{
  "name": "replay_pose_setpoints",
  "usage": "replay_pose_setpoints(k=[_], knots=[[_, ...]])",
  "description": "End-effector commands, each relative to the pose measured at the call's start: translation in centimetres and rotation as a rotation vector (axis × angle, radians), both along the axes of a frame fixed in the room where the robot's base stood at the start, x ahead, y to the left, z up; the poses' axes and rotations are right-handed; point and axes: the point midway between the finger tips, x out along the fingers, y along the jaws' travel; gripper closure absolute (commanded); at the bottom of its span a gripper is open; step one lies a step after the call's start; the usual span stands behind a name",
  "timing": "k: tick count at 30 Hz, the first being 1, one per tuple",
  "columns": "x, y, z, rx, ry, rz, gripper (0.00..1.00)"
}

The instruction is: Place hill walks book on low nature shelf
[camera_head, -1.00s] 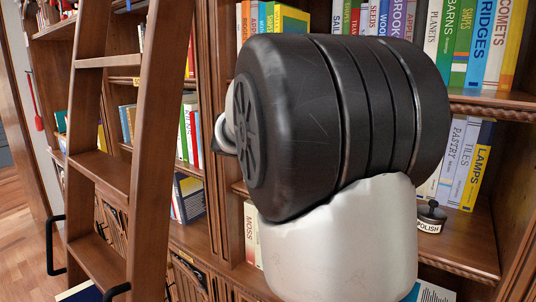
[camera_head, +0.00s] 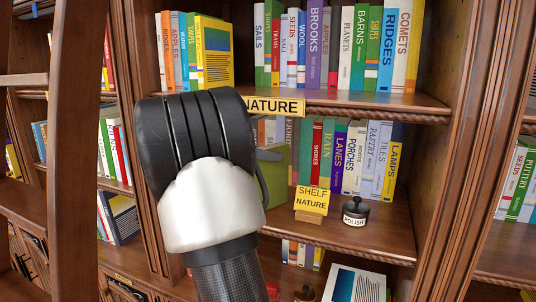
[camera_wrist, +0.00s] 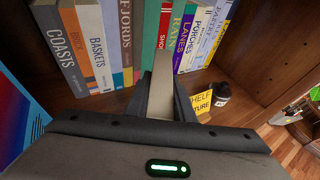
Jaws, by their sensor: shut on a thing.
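My gripper (camera_wrist: 163,80) is shut on a book (camera_wrist: 160,98), seen nearly edge-on between the fingers in the wrist view. In the head view a green cover (camera_head: 271,178), likely this book, shows just right of my wrist, which hides the fingers. Its title is not readable. The book is at the front of the lower shelf (camera_head: 375,238), by the row between FJORDS (camera_wrist: 125,35) and SHORES (camera_wrist: 165,30). I cannot tell whether it touches the shelf or those books. A yellow SHELF NATURE sign (camera_head: 312,200) stands on this shelf.
The upper shelf edge, with a NATURE label (camera_head: 273,106), overhangs this bay. The ladder (camera_head: 75,150) stands at left.

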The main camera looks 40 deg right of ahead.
Motion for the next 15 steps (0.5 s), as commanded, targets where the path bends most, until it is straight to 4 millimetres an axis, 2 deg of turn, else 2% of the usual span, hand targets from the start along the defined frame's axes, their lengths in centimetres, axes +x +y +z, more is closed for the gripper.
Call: replay_pose_setpoints(k=[5, 6, 9, 15], knots=[[-0.02, 0.00, -0.22, -0.002, 0.000, 0.000, 1.00], [-0.02, 0.02, -0.41, 0.000, 0.000, 0.000, 0.77], [-0.02, 0.02, -0.35, 0.000, 0.000, 0.000, 0.60], [-0.02, 0.03, -0.35, 0.000, 0.000, 0.000, 0.60]])
